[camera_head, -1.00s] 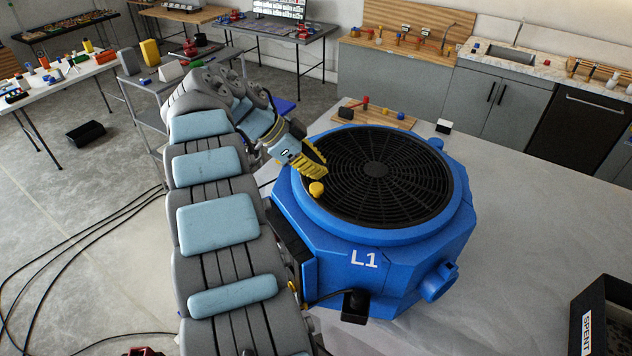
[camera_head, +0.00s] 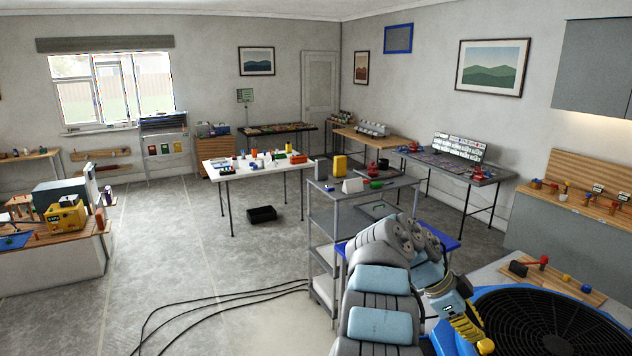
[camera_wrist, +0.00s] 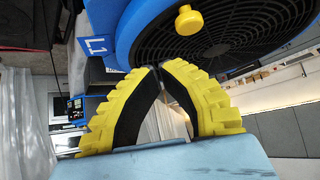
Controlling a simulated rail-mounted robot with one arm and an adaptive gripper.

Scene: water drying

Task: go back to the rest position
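My gripper (camera_head: 472,333) has yellow ridged fingers and shows at the lower right of the head view, beside the blue fan unit (camera_head: 610,318) with its round black grille. In the wrist view, the fingertips of my gripper (camera_wrist: 157,70) come together with nothing held between them. The fan unit (camera_wrist: 128,40), marked L1, fills the upper part of that view beyond the fingertips. The same yellow knob (camera_head: 486,346) is close to the fingers in the head view.
A grey shelf cart (camera_head: 322,238) stands just beyond my arm. A white table (camera_head: 225,174) with small items stands farther back. A black bin (camera_head: 262,214) and dark cables (camera_head: 215,298) lie on the floor. The floor at left centre is mostly clear.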

